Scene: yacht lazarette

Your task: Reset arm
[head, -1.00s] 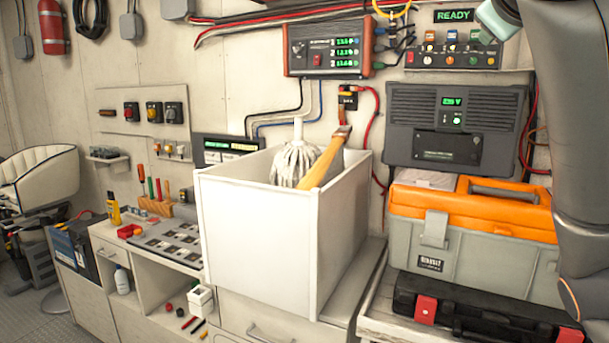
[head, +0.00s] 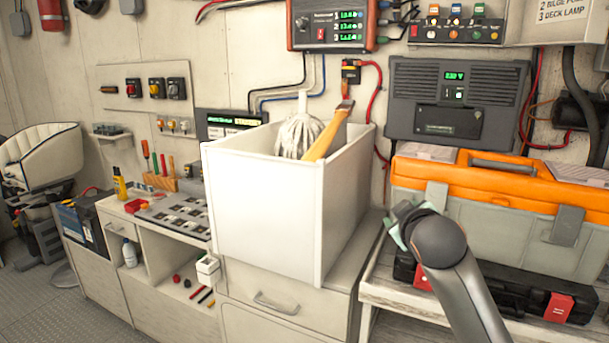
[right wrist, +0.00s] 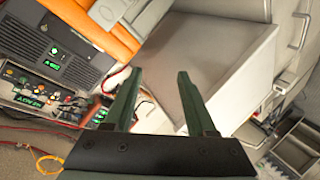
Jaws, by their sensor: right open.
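My right arm comes up from the lower right in the head view, in front of the bench and the toolbox. Its right gripper (head: 396,232) shows only as a teal edge, mostly hidden by my wrist. In the right wrist view the right gripper (right wrist: 157,85) has its two green fingers apart, with nothing between them. The white bin (head: 262,220) is just left of it in the head view and also shows beyond the fingers in the right wrist view (right wrist: 225,75). My left gripper is out of view.
An orange and grey toolbox (head: 490,225) sits above a black case (head: 510,290) on the right. A power unit (head: 455,100) hangs on the wall. Floor shows at the lower left.

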